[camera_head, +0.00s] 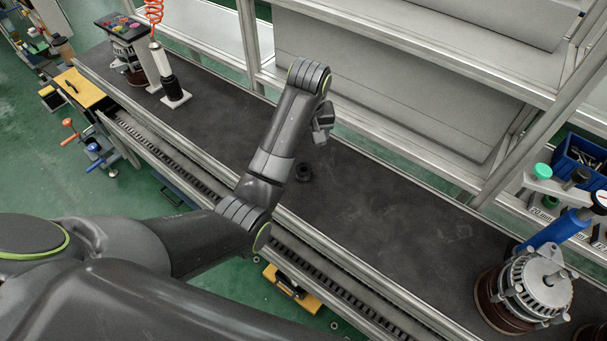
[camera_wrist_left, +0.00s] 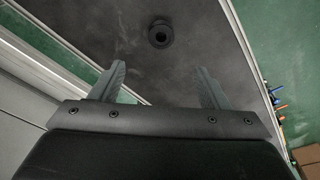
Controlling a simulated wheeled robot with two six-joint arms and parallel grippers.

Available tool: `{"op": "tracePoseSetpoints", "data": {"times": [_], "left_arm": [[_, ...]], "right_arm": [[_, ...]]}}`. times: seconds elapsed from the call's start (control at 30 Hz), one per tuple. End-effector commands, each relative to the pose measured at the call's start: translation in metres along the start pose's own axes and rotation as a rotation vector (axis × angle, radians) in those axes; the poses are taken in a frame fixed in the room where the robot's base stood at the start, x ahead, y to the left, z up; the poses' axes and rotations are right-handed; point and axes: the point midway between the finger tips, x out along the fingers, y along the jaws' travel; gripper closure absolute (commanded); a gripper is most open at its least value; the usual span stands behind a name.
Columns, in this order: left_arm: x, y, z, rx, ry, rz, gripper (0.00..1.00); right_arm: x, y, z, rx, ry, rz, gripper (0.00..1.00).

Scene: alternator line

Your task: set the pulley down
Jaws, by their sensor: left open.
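The pulley (camera_head: 304,172) is a small dark round piece with a central hole. It lies on the black mat of the bench (camera_head: 370,210), near the middle of the head view. In the left wrist view the pulley (camera_wrist_left: 160,34) sits beyond the fingertips, apart from them. My left gripper (camera_head: 322,128) is above the bench, partly hidden by its own wrist in the head view. In the left wrist view its two fingers (camera_wrist_left: 160,72) stand wide apart with nothing between them. My right gripper is not in view.
An alternator (camera_head: 530,290) stands at the bench's right end, with a blue tool (camera_head: 555,232) beside it. A dark cylindrical tool on a white stand (camera_head: 174,92) is at the left. Metal shelving (camera_head: 400,90) runs behind. The mat around the pulley is clear.

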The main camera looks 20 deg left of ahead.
Motion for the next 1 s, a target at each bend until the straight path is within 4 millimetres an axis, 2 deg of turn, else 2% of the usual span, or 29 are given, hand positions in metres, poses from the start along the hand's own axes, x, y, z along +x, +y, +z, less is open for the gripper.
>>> {"op": "tracePoseSetpoints", "data": {"times": [0.1,0.33,0.5,0.73,1.0], "left_arm": [[0.028,-0.001,0.001,0.0,-0.006,-0.003,0.31],[0.074,-0.001,0.001,0.002,-0.005,-0.002,0.31],[0.091,0.0,0.0,0.002,-0.002,0.0,0.31],[0.103,-0.001,0.0,0.002,-0.002,0.0,0.31],[0.136,-0.003,-0.001,0.002,-0.003,-0.001,0.31]], "right_arm": [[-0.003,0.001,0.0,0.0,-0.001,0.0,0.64],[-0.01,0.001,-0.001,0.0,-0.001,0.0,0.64],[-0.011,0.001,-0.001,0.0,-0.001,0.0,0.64],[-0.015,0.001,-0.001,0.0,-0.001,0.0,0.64],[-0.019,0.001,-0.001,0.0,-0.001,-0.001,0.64]]}}
